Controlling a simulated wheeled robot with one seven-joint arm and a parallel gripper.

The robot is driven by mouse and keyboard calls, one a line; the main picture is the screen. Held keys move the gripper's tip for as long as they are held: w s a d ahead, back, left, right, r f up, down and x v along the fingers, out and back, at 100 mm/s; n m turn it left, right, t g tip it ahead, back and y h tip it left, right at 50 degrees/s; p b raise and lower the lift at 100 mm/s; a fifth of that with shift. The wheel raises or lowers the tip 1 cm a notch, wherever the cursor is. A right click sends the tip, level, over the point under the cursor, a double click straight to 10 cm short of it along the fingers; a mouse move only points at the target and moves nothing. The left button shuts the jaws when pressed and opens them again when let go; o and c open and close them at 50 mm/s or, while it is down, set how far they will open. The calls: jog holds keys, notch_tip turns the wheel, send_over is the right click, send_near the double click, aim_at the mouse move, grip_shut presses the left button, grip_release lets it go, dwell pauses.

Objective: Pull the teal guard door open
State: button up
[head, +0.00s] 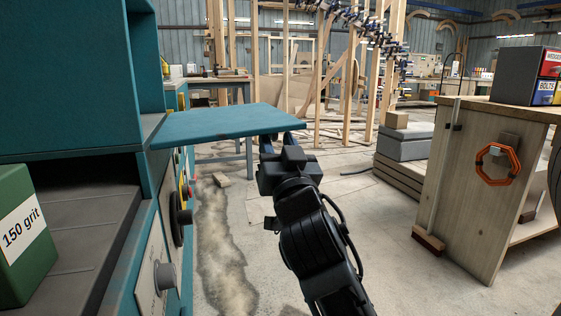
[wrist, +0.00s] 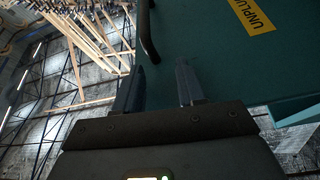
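The teal guard door (head: 225,122) juts out from the teal machine at the left, swung out like a flat panel and clearly open. In the wrist view the door's teal face (wrist: 215,50) fills the upper right, with a black bar handle (wrist: 147,35) at its left edge. My gripper (head: 282,140) is at the door's right end in the head view. In the wrist view my gripper (wrist: 160,75) has its two fingers apart with a gap between them. The handle lies just beyond the fingertips, and I see no grip on it. Contact with the door cannot be told.
A green "150 grit" box (head: 20,235) sits on the machine's bed (head: 75,225) at the left. A wooden cabinet (head: 465,190) with an orange octagonal ring stands at the right. Grey boxes (head: 402,142) are stacked behind it. Dusty floor (head: 225,260) lies open between machine and cabinet.

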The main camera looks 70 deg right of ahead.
jog(key=shift+a+p+v, duration=0.2)
jog(key=shift+p+v, duration=0.85)
jog(key=shift+v, duration=1.3)
jog(key=shift+w+r, duration=0.15)
jog(key=shift+w, duration=0.05)
